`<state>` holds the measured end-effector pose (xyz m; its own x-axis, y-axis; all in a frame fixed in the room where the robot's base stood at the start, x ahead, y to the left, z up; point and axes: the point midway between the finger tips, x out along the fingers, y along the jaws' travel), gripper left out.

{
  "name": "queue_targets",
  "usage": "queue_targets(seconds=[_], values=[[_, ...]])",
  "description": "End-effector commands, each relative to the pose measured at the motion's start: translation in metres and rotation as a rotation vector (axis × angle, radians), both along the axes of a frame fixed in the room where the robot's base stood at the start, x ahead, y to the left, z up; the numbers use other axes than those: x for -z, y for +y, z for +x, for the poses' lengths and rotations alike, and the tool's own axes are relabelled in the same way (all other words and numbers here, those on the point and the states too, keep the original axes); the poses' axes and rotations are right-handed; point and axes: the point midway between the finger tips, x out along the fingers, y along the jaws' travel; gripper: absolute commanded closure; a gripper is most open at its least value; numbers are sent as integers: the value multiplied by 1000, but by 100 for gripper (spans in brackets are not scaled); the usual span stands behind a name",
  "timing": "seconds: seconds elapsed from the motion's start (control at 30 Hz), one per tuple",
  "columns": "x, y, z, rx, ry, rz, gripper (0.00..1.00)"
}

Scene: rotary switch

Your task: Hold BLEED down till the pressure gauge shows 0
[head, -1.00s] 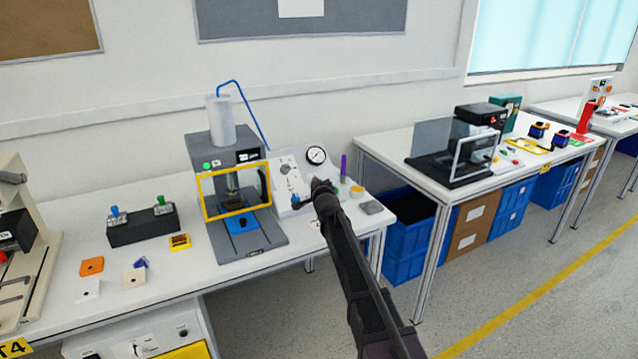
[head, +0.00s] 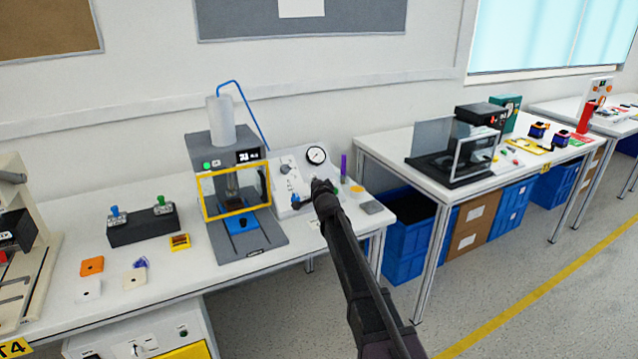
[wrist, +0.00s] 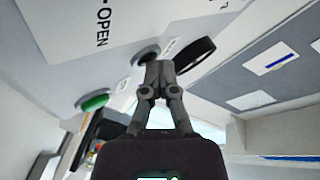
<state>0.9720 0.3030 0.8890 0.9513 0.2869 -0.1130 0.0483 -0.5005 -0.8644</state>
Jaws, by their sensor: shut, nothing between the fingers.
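The pale control panel (head: 285,171) stands at the right end of the near bench, beside the press. Its round pressure gauge (head: 316,155) has a white face and black rim; the needle is too small to read. My gripper (head: 322,187) is shut and empty at the panel's front, hiding part of it. In the wrist view the closed fingertips (wrist: 158,68) are right by a dark round button (wrist: 147,53). Its label is not readable, and I cannot tell whether the fingers touch it. A green button (wrist: 95,102) and the gauge's black rim (wrist: 195,55) are nearby.
The press (head: 235,190) with a yellow-framed guard stands left of the panel. A purple marker (head: 343,166), an orange round item (head: 357,189) and a grey block (head: 371,207) lie to the right. Blue crates (head: 408,236) stand beyond the bench end.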

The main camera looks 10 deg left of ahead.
Motion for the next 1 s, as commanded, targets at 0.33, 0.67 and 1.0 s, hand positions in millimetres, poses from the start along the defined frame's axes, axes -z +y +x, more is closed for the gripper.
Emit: queue_targets(seconds=[0.33, 0.67, 1.0], values=[[-4, -2, -2, 0, 1, -1, 100], [-13, -6, -9, 0, 0, 1, 100], [-13, -7, -9, 0, 0, 0, 100]])
